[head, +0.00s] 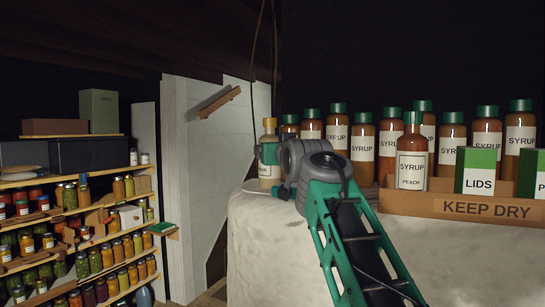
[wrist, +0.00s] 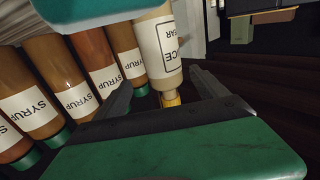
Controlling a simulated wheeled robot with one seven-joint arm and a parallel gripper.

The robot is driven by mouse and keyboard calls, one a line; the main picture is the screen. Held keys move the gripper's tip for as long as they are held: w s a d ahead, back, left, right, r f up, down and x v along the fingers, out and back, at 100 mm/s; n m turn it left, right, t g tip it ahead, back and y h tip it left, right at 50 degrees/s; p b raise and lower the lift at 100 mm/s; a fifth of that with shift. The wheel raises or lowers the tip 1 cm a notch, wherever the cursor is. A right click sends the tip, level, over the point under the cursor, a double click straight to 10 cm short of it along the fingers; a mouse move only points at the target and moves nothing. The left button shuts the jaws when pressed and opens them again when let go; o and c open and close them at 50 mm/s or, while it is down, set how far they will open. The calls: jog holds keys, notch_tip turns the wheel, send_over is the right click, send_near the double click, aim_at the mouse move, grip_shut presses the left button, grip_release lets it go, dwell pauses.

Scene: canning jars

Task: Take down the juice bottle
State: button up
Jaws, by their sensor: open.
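The juice bottle (head: 268,172) stands at the left end of the row of bottles, pale with a white label and a yellow cap. My gripper (head: 270,153) is in front of it and hides its middle. In the wrist view the juice bottle (wrist: 158,42) shows upside down, its label partly cut to "CE" and "EAR". My gripper (wrist: 161,76) is open there, one finger on each side of the bottle's neck and yellow cap. I cannot tell whether either finger touches it.
Several green-capped syrup bottles (head: 337,130) stand to the right, the nearest close to the juice bottle. A cardboard "KEEP DRY" box (head: 400,204) holds a peach syrup bottle (head: 411,160) and a lids carton (head: 476,180). Shelves of jars (head: 75,225) are at far left.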

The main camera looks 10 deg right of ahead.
jog(key=w+p, duration=0.2)
jog(key=w, duration=0.1)
jog(key=w+p, duration=0.1)
jog(key=w, duration=0.1)
jog(key=shift+w+a, duration=0.2)
jog(key=shift+a, duration=0.2)
jog(key=shift+s, duration=0.2)
jog(key=shift+c, duration=0.6)
jog(key=c, duration=1.5)
jog(key=shift+c, duration=0.7)
jog(key=shift+r, duration=0.1)
